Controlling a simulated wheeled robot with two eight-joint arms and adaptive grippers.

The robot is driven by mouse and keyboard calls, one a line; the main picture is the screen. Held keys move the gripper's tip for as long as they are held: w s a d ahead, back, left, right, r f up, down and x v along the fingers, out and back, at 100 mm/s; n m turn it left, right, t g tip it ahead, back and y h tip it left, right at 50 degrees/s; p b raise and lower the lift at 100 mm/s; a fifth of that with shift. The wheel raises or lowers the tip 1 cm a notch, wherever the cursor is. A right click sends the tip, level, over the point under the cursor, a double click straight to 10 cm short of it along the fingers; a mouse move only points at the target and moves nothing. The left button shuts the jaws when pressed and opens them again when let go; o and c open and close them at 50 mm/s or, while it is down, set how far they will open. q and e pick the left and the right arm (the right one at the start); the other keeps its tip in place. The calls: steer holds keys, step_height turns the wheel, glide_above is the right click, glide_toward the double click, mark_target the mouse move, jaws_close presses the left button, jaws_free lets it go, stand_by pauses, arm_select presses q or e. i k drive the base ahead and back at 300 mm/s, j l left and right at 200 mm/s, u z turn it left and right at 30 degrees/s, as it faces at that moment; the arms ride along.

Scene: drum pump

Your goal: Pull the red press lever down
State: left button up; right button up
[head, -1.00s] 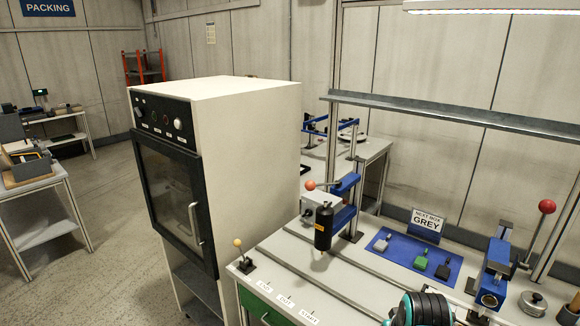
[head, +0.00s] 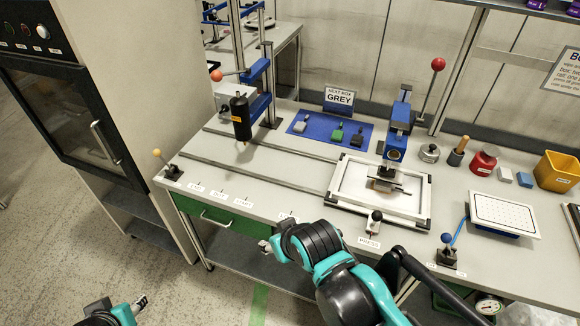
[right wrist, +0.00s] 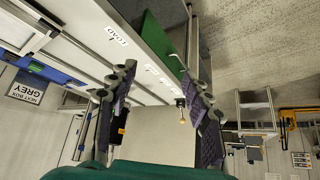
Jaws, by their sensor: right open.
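The red press lever is a rod with a red ball knob (head: 438,64), standing upright and leaning slightly right beside the blue press (head: 397,130). A small fixture with a metal part sits under the press in a white frame (head: 338,190). My right gripper (head: 266,246) is at the bench's front edge, well left of and below the lever, mostly hidden behind my arm. In the right wrist view its fingers (right wrist: 158,95) are spread and empty. My left gripper (head: 140,303) is at the lower left, away from the bench; its jaws are too small to read.
A second press (head: 240,118) with an orange knob stands at the left. Beside it is a blue mat (head: 300,127) with small blocks. A yellow-knobbed lever (head: 172,170), a blue-knobbed lever (head: 448,250), a white perforated tray (head: 505,214) and a yellow bin (head: 556,171) are on the bench.

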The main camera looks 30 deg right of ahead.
mark_target(437, 64)
steer(key=z, duration=1.85)
